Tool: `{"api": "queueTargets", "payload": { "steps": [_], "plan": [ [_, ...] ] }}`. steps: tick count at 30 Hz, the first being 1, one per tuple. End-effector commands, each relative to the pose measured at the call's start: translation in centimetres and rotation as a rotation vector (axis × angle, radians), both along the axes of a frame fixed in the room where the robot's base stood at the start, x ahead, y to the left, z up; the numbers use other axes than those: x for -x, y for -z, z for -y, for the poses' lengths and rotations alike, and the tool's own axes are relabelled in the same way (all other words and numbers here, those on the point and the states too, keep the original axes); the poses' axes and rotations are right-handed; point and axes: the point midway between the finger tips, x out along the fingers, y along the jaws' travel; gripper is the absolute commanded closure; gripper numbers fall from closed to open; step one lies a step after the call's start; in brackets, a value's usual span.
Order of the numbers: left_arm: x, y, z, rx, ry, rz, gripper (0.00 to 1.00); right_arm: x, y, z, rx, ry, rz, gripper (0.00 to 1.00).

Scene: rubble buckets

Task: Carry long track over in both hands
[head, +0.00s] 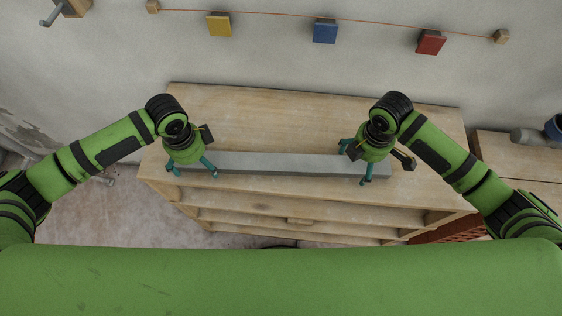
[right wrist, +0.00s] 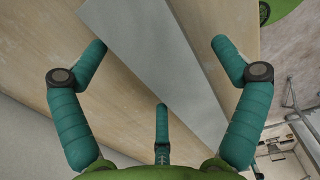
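The long track (head: 275,164) is a grey straight bar lying along the top of the wooden shelf unit (head: 285,112). My left gripper (head: 194,172) is over the track's left end, its teal fingers spread to either side. My right gripper (head: 354,163) is over the track near its right end, fingers also spread. In the right wrist view the track (right wrist: 160,60) runs diagonally between the open fingers of the right gripper (right wrist: 160,65), with a visible gap at the right finger. Whether the left fingers touch the track is hard to tell.
Yellow (head: 219,25), blue (head: 325,31) and red (head: 431,42) blocks hang by an orange string on the wall behind. A second wooden surface (head: 515,150) stands at the right with a blue and grey object (head: 545,132). The shelf top behind the track is clear.

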Motion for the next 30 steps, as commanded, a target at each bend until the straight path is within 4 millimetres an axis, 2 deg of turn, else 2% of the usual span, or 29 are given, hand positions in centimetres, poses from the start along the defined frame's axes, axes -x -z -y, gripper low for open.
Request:
{"api": "queueTargets", "payload": {
  "steps": [1, 2, 3, 6, 19, 30],
  "plan": [
    [0.0, 0.0, 0.0, 0.0, 0.0, 0.0, 0.27, 0.0, 0.0, 0.0, 0.0, 0.0, 0.0, 0.27],
    [0.0, 0.0, 0.0, 0.0, 0.0, 0.0, 0.39, 0.0, 0.0, 0.0, 0.0, 0.0, 0.0, 0.39],
    [0.0, 0.0, 0.0, 0.0, 0.0, 0.0, 0.55, 0.0, 0.0, 0.0, 0.0, 0.0, 0.0, 0.55],
    [0.0, 0.0, 0.0, 0.0, 0.0, 0.0, 0.9, 0.0, 0.0, 0.0, 0.0, 0.0, -0.001, 0.9],
    [0.0, -0.6, 0.0, 0.0, 0.0, -0.001, 0.9, 0.1, -0.6, 0.0, 0.0, 0.0, -0.001, 0.9],
    [0.0, -4.4, 0.0, 0.0, 0.0, 0.001, 0.9, 0.0, -4.4, 0.0, 0.001, 0.0, 0.0, 0.9]
  ]
}}
